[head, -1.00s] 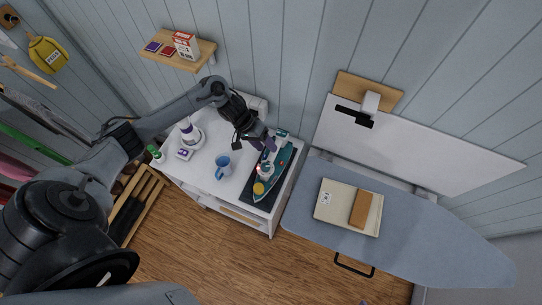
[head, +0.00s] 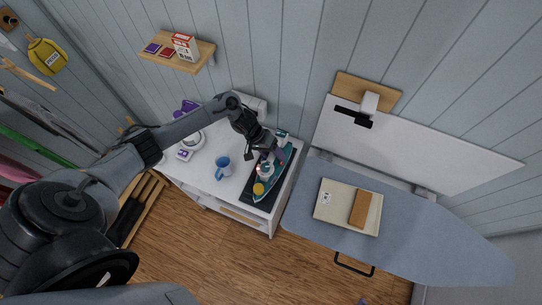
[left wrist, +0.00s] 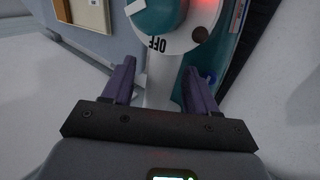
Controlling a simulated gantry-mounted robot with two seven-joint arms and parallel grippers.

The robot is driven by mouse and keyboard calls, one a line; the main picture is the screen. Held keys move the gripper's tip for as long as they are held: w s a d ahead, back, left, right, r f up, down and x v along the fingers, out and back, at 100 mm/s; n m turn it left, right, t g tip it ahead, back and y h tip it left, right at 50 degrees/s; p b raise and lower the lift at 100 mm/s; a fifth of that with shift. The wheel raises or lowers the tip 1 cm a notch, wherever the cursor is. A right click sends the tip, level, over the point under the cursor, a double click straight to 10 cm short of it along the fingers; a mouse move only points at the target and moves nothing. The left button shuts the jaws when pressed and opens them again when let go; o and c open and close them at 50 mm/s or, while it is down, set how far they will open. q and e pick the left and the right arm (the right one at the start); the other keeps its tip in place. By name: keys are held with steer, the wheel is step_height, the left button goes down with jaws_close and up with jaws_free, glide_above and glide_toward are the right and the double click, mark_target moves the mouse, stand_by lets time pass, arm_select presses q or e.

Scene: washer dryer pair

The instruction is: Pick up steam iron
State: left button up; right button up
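The teal and white steam iron (head: 259,188) lies on a dark mat (head: 276,187) at the right side of the white cabinet top. My left gripper (head: 277,156) is over the far part of the iron. In the left wrist view, the purple fingers (left wrist: 155,85) stand apart on either side of a pale part of the iron. The iron's teal dial (left wrist: 157,15) and "OFF" mark show just beyond, with a red glow. I see no clear grip on it. Only a small purple tip, perhaps my right gripper (head: 363,301), shows at the bottom edge.
A blue mug (head: 223,167) stands left of the iron on the cabinet top (head: 235,185). The ironing board (head: 420,245), with a tray (head: 330,212) on it, is to the right. A wall shelf (head: 193,57) holds small boxes.

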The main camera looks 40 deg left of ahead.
arm_select(q)
steer(key=c, duration=1)
steer(key=shift+r, duration=0.1)
jaws_close()
arm_select(e)
steer(key=shift+d, duration=0.15)
arm_select(q)
steer(key=shift+r, duration=0.1)
